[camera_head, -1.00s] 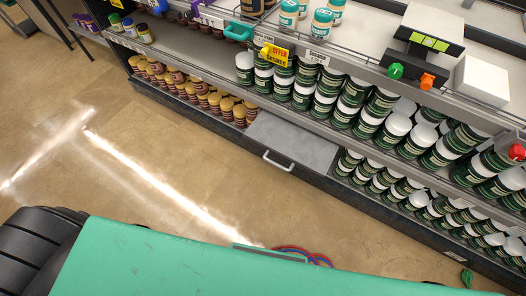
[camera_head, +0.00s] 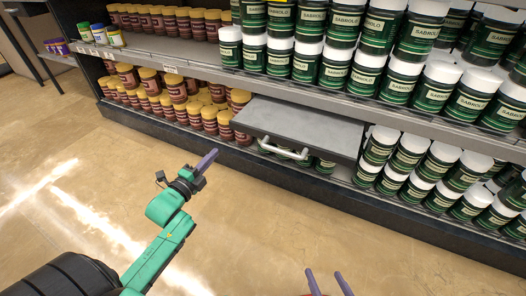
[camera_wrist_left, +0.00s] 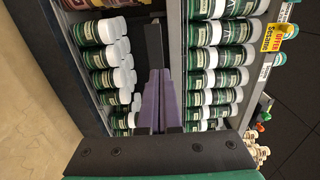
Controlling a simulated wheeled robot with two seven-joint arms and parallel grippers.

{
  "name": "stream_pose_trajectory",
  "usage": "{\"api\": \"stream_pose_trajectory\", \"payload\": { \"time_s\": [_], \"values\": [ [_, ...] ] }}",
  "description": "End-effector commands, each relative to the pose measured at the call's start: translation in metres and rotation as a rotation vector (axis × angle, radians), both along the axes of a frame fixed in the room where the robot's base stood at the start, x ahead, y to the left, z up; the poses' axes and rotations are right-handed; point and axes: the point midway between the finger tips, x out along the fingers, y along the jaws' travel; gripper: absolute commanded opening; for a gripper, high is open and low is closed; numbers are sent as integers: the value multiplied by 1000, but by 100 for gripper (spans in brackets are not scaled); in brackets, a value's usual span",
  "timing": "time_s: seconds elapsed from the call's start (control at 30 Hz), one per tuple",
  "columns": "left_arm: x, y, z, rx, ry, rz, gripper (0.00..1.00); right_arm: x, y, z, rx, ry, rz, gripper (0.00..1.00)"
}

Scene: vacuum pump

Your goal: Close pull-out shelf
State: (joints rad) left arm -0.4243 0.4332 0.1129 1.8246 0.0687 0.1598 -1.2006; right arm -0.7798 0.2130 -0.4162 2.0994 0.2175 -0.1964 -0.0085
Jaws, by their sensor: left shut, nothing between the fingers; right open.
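The pull-out shelf (camera_head: 305,124) is a flat grey panel low in the shelving in the head view. It juts forward between brown jars and green jars, with a pale bar handle (camera_head: 284,149) on its front edge. My left gripper (camera_head: 207,158) is to the left of the handle and apart from it, with its purple fingers together and empty. The left gripper also shows in the left wrist view (camera_wrist_left: 157,100), pointing towards the shelving. My right gripper (camera_head: 328,283) is at the bottom edge of the head view, its two purple fingers apart and empty.
Brown jars with yellow lids (camera_head: 190,105) stand left of the panel. Green jars with white lids (camera_head: 425,165) stand to its right, and more (camera_head: 345,60) fill the shelf above. The floor (camera_head: 230,215) in front is clear.

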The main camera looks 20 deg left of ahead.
Motion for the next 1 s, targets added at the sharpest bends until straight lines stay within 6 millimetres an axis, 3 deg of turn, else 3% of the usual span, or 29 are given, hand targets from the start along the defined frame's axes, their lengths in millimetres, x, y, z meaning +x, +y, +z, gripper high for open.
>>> {"api": "stream_pose_trajectory", "payload": {
  "time_s": [0.17,0.7,1.0],
  "values": [
    [20,-1,3,2,-6,0,0,0,1,-7,8,-10,-5,100],
    [129,-8,0,-2,-1,1,0,0,1,-62,53,-66,-49,100],
    [139,-9,3,-2,2,0,0,0,1,-64,59,-75,-56,100]
  ]
}}
